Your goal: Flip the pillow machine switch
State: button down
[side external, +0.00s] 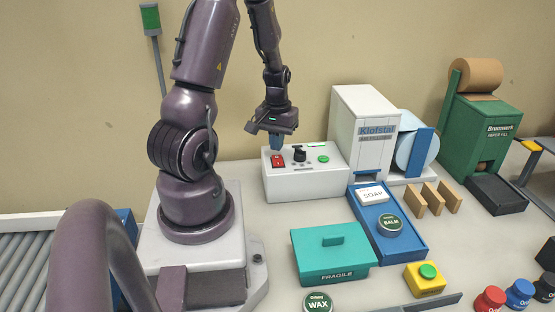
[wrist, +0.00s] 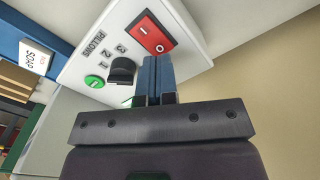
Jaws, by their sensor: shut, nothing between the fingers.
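The white control box (side external: 318,187) stands behind the trays, its top marked "PILLOWS" in the wrist view. On it are a red rocker switch (side external: 278,161), a black knob (side external: 299,154) and a green button (side external: 323,158). In the wrist view the red switch (wrist: 153,33) shows "I" and "O" marks, with the "O" end nearest my fingers. My gripper (side external: 277,150) points down just above the switch, its blue fingers (wrist: 158,58) together and empty. I cannot tell whether the fingertips touch the switch, or which side of it is pressed.
The white pillow machine (side external: 360,105) stands just right of the control box. A blue tray (side external: 412,246) holds a soap box (side external: 373,194) and a balm tin (side external: 389,224). A teal "FRAGILE" box (side external: 333,255) is in front. A green paper machine (side external: 484,125) is farther right.

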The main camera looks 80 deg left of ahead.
aim_at(275, 160)
jog(key=shift+f, duration=1.3)
dwell(0.9)
jog(key=shift+r, duration=3.55)
jog(key=shift+d, duration=0.1)
jog(key=shift+s+d+f+h, duration=0.1)
jog(key=shift+s+d+h, duration=0.25)
jog(key=shift+d, duration=0.25)
jog(key=w+d+r+m+t, duration=0.1)
jog(key=d+r+m+t, duration=0.1)
jog(key=d+r+m, duration=0.4)
jog(key=w+d+r+m+t, duration=0.1)
jog(key=d+r+m+t, duration=0.2)
jog(key=d+r, duration=0.9)
jog(key=d+m, duration=0.3)
jog(key=d, duration=0.4)
jog(key=shift+w+d+t, duration=0.3)
jog(key=shift+w+d, duration=0.1)
